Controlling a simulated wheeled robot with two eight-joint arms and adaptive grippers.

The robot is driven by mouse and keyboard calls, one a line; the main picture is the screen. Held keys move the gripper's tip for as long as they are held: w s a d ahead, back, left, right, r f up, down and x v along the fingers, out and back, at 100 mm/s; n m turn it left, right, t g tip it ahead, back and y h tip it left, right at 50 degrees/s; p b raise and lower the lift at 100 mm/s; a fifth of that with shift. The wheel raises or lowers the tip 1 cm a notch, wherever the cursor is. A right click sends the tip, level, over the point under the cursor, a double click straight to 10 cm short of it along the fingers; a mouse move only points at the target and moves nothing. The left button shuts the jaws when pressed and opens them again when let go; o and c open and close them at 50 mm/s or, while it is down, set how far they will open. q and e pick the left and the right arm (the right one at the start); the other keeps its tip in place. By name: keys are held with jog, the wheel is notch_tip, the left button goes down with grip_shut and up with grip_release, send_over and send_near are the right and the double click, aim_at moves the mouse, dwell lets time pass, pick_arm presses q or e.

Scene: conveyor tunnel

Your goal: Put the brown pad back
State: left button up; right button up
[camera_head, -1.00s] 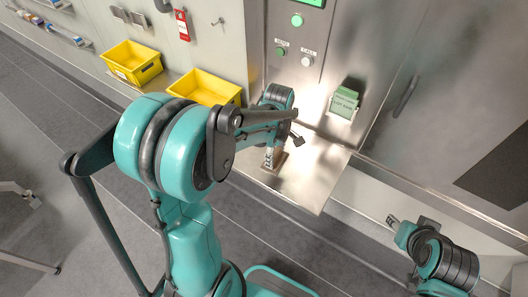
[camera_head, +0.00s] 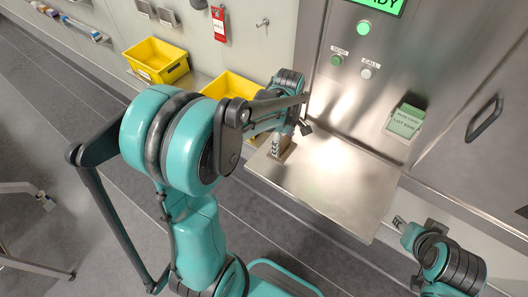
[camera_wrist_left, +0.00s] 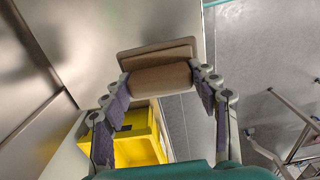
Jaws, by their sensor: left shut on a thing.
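The brown pad (camera_wrist_left: 158,80) is a block with a wider flat plate, seen in the left wrist view between the two fingers. My left gripper (camera_wrist_left: 160,92) is shut on its block part. In the head view the pad (camera_head: 287,152) shows small under my left gripper (camera_head: 277,145), above the back left part of the steel shelf (camera_head: 325,190). I cannot tell whether it touches the shelf. My right gripper (camera_head: 398,221) is at the lower right, apart from the shelf; its fingers are too small to read.
Two yellow bins (camera_head: 157,62) stand on a ledge left of the steel panel. Most of the shelf is bare. A handle (camera_head: 484,120) is at the right.

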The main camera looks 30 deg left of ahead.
pick_arm(q)
jog(key=a+f, duration=0.1)
jog(key=a, duration=0.1)
jog(key=a+f, duration=0.1)
jog(key=s+a+f+b, duration=0.1)
jog(key=a, duration=0.1)
jog(key=shift+a+f, duration=0.25)
jog(key=shift+a, duration=0.1)
jog(key=shift+f+b, duration=0.6)
jog(key=shift+f, duration=1.45)
jog(key=shift+s, duration=0.1)
jog(key=shift+f, duration=0.2)
jog(key=o, duration=1.1)
jog(key=shift+r, duration=0.1)
